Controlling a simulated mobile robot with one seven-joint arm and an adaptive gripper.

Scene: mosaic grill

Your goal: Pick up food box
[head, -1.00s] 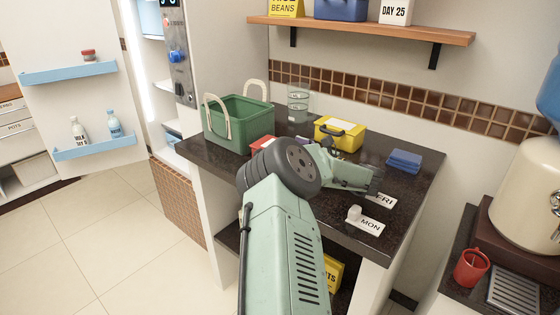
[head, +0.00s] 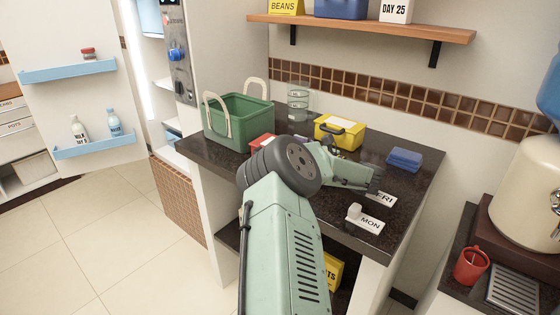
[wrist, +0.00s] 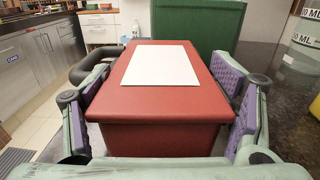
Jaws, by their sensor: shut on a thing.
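The red food box (wrist: 128,88) with a blank white label (wrist: 160,63) on top sits between the purple-padded fingers of my gripper (wrist: 160,95) in the wrist view. A dark curved handle (wrist: 90,62) shows at its left side. The gripper is shut on the box. I cannot tell whether the box touches the counter.
A yellow box (head: 340,131), a blue folded item (head: 404,158) and clear ML containers (head: 298,103) stand on the dark counter (head: 412,195). MON (head: 370,224) and FRI (head: 384,199) labels lie near its right front. A wooden shelf (head: 370,29) hangs above.

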